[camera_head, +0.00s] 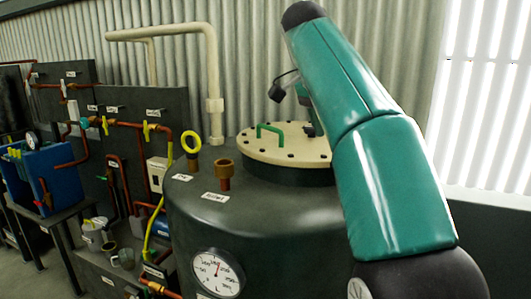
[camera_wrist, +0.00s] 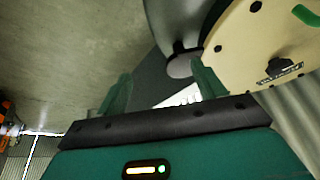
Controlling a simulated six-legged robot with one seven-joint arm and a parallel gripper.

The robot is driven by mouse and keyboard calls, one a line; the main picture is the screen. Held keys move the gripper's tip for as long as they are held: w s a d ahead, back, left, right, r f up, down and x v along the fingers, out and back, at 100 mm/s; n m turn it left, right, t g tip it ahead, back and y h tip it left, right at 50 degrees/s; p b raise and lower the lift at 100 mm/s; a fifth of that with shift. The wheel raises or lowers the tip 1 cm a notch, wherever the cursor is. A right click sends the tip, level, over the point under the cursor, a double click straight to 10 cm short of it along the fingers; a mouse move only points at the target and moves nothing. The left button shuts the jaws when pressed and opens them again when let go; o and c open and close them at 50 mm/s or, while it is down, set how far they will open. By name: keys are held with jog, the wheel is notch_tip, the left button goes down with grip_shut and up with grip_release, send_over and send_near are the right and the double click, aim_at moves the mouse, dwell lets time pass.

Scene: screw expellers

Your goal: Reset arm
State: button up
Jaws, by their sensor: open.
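My teal arm rises from the bottom right of the head view, bends, and reaches up and back in front of the dark tank (camera_head: 270,225). My gripper (camera_wrist: 162,90) shows in the wrist view with its two green fingers spread apart and nothing between them. The tank's cream round lid (camera_head: 255,148), with a green handle (camera_head: 270,131), lies partly behind my arm in the head view. The lid also shows at the upper right of the wrist view (camera_wrist: 235,50), beyond my right finger.
A pressure gauge (camera_head: 218,272), a yellow ring fitting (camera_head: 191,142) and a brown fitting (camera_head: 224,174) are on the tank. A cream pipe (camera_head: 213,75) stands behind it. Copper pipes with yellow valves (camera_head: 105,125) and a blue box (camera_head: 50,178) are at left. A corrugated wall (camera_head: 260,30) closes the back.

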jog(key=s+d+f+n+t+y, duration=0.1)
jog(key=s+f+n, duration=0.5)
jog(key=s+f, duration=0.6)
jog(key=s+d+f+n+t+y, duration=0.1)
jog(key=s+f+n, duration=0.5)
jog(key=s+f, duration=0.6)
notch_tip(320, 180, down, 6)
jog(key=shift+r+n+t+y, duration=0.25)
jog(key=shift+n+t+y, duration=0.05)
jog(key=shift+t+y, duration=0.55)
jog(key=shift+s+d, duration=0.1)
